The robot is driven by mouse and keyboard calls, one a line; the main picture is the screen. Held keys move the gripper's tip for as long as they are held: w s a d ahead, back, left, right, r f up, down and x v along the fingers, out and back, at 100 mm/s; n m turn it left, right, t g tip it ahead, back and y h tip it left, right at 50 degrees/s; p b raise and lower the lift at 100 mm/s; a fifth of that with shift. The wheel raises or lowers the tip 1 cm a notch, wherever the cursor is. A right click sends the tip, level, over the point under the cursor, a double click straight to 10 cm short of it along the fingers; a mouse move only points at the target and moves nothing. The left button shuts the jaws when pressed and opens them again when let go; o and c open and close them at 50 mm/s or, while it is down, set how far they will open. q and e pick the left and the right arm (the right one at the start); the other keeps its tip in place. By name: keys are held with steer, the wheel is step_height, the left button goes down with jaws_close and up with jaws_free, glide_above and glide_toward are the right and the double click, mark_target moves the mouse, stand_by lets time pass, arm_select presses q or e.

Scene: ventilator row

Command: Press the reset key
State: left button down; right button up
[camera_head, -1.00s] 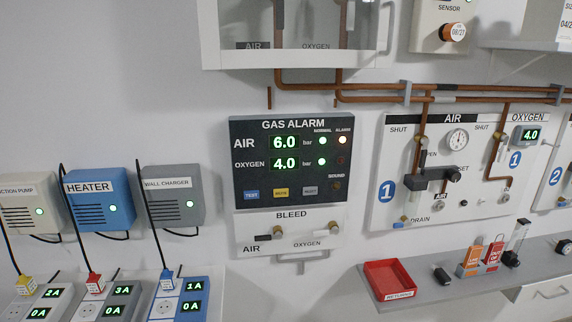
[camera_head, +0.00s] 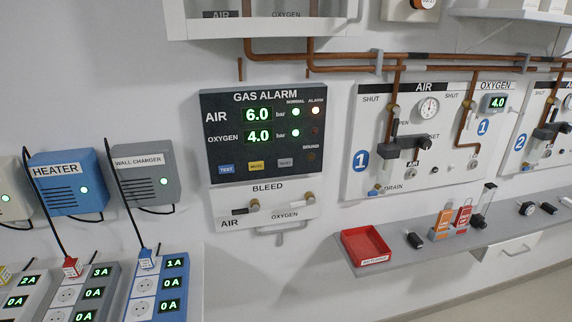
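The gas alarm panel (camera_head: 262,133) hangs on the wall near the middle of the view. It reads AIR 6.0 bar and OXYGEN 4.0 bar, with green NORMAL lamps lit. In its lower row are a blue TEST key (camera_head: 226,168), a yellow MUTE key (camera_head: 256,166) and a grey key (camera_head: 286,163) whose label is too small to read surely; it may be the reset key. Neither of my grippers is in view.
Below the panel is the BLEED plate (camera_head: 267,207) with two valves. To the right are a shelf (camera_head: 420,243) with a red tray (camera_head: 364,244), and the AIR board (camera_head: 423,95). To the left are the heater (camera_head: 66,184), wall charger (camera_head: 146,175) and socket strips (camera_head: 157,285).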

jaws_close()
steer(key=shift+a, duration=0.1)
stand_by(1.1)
